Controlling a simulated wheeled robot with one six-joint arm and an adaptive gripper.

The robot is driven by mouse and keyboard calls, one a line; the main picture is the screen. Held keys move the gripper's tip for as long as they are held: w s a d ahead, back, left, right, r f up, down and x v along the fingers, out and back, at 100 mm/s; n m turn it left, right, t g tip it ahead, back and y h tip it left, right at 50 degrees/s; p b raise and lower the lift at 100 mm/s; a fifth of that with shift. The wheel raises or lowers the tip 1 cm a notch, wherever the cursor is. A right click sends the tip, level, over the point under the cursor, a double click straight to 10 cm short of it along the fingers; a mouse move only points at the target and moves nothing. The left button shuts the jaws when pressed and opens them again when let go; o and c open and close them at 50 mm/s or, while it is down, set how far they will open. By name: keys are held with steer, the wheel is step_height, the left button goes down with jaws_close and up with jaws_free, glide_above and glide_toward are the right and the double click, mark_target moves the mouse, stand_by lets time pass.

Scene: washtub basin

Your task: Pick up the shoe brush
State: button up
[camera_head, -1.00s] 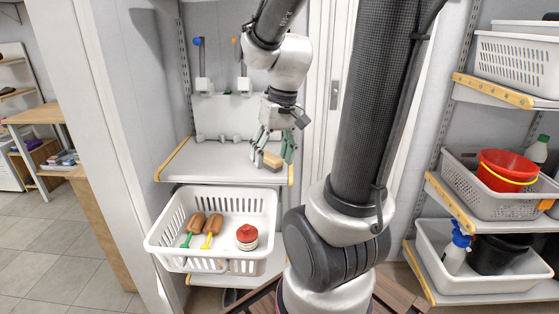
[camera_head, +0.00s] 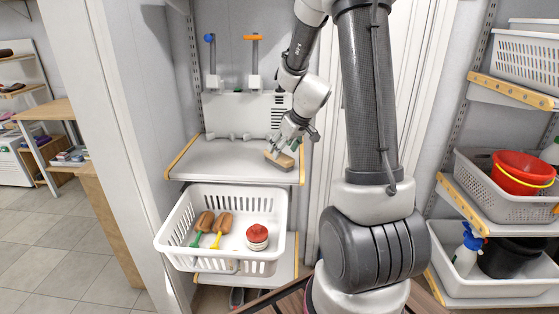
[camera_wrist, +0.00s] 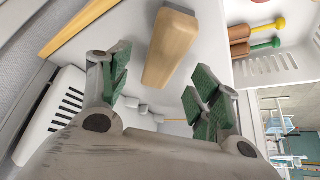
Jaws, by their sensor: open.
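The shoe brush (camera_head: 279,160) is a light wooden block lying on the grey shelf near its front right corner. It also shows in the wrist view (camera_wrist: 171,45), with its near end in line with the gap between my fingers. My gripper (camera_head: 285,141) is just above and behind the brush in the head view, tilted down towards it. In the wrist view my gripper (camera_wrist: 159,82) is open, with one green-padded finger on each side and nothing between them. Whether a finger touches the brush cannot be told.
The shelf (camera_head: 215,160) is otherwise mostly bare, with small hooks along its back. A door panel stands to the right.

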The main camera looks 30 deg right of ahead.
steer(key=x, duration=0.3)
steer(key=shift+f, duration=0.25)
steer(key=shift+f, duration=0.25)
stand_by(0.4)
steer(key=c, duration=1.2)
steer(key=shift+c, duration=0.2)
steer(key=shift+r, duration=0.15)
